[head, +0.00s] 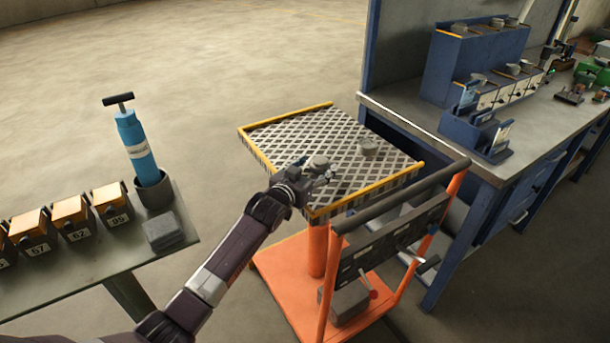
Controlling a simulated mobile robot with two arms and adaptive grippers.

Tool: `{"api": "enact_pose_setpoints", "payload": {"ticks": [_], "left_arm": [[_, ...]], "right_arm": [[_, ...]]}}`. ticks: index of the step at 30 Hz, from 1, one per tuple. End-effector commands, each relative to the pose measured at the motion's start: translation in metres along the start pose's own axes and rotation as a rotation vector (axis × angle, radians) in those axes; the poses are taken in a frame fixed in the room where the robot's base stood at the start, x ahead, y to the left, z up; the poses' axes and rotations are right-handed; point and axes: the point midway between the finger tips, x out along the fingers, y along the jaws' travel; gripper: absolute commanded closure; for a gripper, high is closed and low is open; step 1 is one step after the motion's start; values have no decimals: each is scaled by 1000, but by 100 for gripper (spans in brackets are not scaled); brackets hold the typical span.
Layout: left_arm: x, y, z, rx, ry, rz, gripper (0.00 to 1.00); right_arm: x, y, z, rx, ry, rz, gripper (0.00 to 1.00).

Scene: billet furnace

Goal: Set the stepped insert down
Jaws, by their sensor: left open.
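The orange lift cart's grated top (290,133) has yellow rims at its edges. A small grey round piece (318,162), apparently the stepped insert, is at my left gripper (325,174), over the near part of the grating. The left gripper is open, with its fingers close beside the piece; I cannot tell whether they touch it. My right gripper is out of view.
A green-grey table (95,270) at left holds numbered orange-topped boxes (70,215), a blue pump-like cylinder (135,145) in a dark cup and a grey block (163,231). The cart's black handle (400,196) rises at its near right. A blue workbench (415,122) stands right.

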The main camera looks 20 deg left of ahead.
Motion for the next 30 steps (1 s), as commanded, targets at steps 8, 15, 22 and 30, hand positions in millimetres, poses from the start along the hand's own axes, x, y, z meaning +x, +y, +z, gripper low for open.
{"api": "enact_pose_setpoints", "payload": {"ticks": [8, 15, 22, 30], "left_arm": [[-48, 0, 0, 1, 1, 0, 39], [-87, 0, 1, 0, 0, 0, 39], [-105, 0, 0, 1, 0, -1, 39], [-107, 0, -1, 0, 1, 0, 39]], "right_arm": [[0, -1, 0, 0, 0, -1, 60], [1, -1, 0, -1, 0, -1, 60], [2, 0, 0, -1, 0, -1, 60], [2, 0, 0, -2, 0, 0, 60]]}}
